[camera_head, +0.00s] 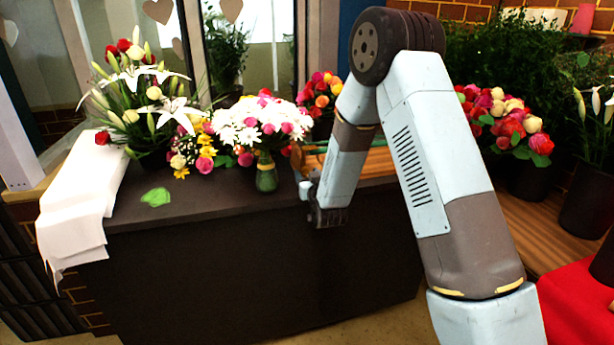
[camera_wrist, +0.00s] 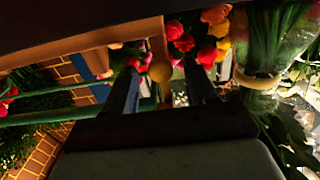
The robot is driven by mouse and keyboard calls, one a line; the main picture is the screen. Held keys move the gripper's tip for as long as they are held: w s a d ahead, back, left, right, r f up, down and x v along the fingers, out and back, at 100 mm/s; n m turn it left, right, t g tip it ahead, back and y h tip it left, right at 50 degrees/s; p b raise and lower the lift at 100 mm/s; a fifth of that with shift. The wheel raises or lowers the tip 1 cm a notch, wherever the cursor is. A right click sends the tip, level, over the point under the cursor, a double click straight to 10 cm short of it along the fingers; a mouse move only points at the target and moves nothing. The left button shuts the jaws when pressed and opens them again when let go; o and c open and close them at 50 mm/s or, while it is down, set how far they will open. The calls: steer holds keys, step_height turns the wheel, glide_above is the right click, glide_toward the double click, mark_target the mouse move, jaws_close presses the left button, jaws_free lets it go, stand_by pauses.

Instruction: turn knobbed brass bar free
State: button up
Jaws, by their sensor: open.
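A round brass-coloured knob (camera_wrist: 160,70) shows in the wrist view, between and beyond my two fingers; its bar is mostly hidden, and I cannot tell whether the fingers touch the knob. My gripper (camera_wrist: 162,84) is open, with one dark finger on each side of the knob in the picture. In the head view my gripper (camera_head: 305,183) is low over the dark counter's right part, just right of the glass vase. The knob cannot be made out there, behind my arm and the flowers.
A glass vase (camera_head: 266,174) with white and pink flowers stands close left of my gripper; it also shows in the wrist view (camera_wrist: 258,80). White paper (camera_head: 85,190) and a green leaf (camera_head: 156,197) lie on the counter (camera_head: 215,195). Green rods (camera_wrist: 45,117) run at left in the wrist view.

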steer(key=shift+w, duration=0.2)
jaws_close()
stand_by(0.5)
